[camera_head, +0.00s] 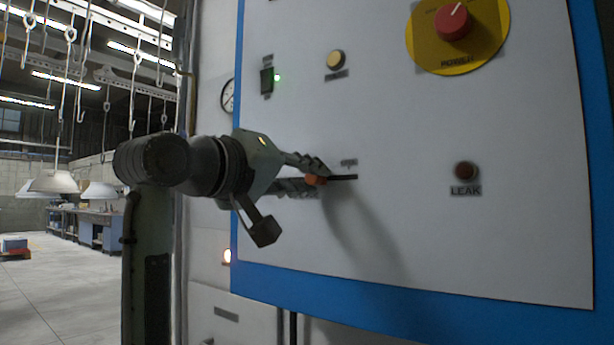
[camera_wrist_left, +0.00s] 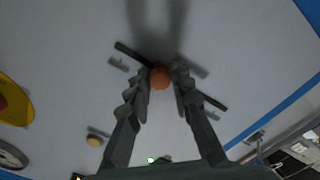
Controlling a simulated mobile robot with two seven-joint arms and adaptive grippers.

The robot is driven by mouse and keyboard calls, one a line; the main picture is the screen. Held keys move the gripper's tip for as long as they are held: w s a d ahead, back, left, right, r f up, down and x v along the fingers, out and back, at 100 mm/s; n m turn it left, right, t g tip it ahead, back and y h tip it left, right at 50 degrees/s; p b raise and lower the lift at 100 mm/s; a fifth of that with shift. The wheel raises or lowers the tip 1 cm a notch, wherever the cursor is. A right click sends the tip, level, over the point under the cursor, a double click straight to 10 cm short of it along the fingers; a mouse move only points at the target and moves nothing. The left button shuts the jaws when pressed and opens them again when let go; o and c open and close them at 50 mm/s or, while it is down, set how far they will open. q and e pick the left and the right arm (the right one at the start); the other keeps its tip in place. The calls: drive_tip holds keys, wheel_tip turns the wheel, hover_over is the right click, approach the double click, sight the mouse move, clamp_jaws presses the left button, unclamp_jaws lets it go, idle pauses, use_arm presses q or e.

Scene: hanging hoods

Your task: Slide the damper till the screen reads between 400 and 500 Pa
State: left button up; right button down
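The damper's orange knob (camera_head: 316,180) sits on a dark horizontal slot (camera_head: 345,177) in the white panel, close to the slot's right end in the head view. No pressure screen shows in either view. My right gripper is not in view.
The panel (camera_head: 420,130) has a blue border. It carries a red power knob (camera_head: 453,22) on a yellow disc, a yellow button (camera_head: 336,59), a dark switch (camera_head: 267,81) beside a green light, and a dark red LEAK lamp (camera_head: 466,171). A round gauge (camera_head: 227,95) is behind.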

use_arm(q)
drive_tip(key=o, duration=0.4)
drive_tip(key=shift+c, duration=0.2)
drive_tip(key=v, duration=1.2)
drive_tip(key=shift+f, duration=0.1)
